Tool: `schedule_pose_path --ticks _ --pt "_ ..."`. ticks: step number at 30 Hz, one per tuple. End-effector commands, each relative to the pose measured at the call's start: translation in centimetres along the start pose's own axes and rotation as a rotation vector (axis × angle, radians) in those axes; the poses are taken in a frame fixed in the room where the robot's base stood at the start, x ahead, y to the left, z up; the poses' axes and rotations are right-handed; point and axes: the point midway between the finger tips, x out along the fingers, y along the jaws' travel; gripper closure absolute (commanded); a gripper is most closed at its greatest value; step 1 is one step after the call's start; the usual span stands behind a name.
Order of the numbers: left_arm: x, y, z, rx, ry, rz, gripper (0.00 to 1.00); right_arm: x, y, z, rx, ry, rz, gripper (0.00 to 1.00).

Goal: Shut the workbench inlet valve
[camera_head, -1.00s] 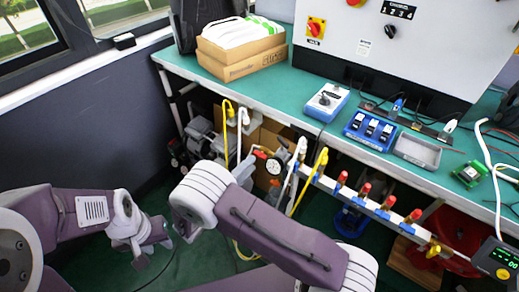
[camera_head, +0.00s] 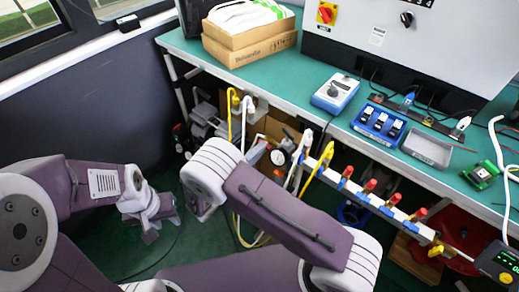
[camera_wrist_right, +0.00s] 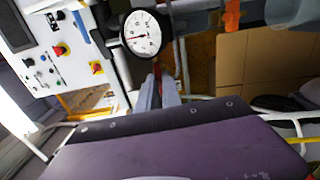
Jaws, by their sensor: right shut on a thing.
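My right gripper (camera_wrist_right: 158,92) has its two grey fingers closed around a narrow red handle (camera_wrist_right: 157,69) in the right wrist view. A round white pressure gauge (camera_wrist_right: 142,36) sits just beyond the fingers. In the head view the gauge (camera_head: 279,157) shows among the pipework under the workbench.
The green workbench (camera_head: 290,77) carries cardboard boxes (camera_head: 250,49), a blue switch box (camera_head: 380,126) and a large white panel (camera_head: 440,50). A pale manifold with several red-topped valves (camera_head: 370,186) runs below its front edge. White and yellow hoses hang close to my right arm.

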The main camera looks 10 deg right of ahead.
Motion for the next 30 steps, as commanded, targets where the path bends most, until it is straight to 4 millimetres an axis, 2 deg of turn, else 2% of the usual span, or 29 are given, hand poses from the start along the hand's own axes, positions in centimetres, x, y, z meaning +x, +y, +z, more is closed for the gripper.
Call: schedule_pose_path --ticks 8,30 --pt "-1.4 0.0 -0.1 0.0 0.0 0.0 0.64 0.0 0.3 0.0 -0.148 -0.001 -0.001 1.0" --pt "-5.7 0.1 -0.6 0.0 0.0 0.0 0.64 0.0 0.2 0.0 -0.844 0.0 -0.001 1.0"
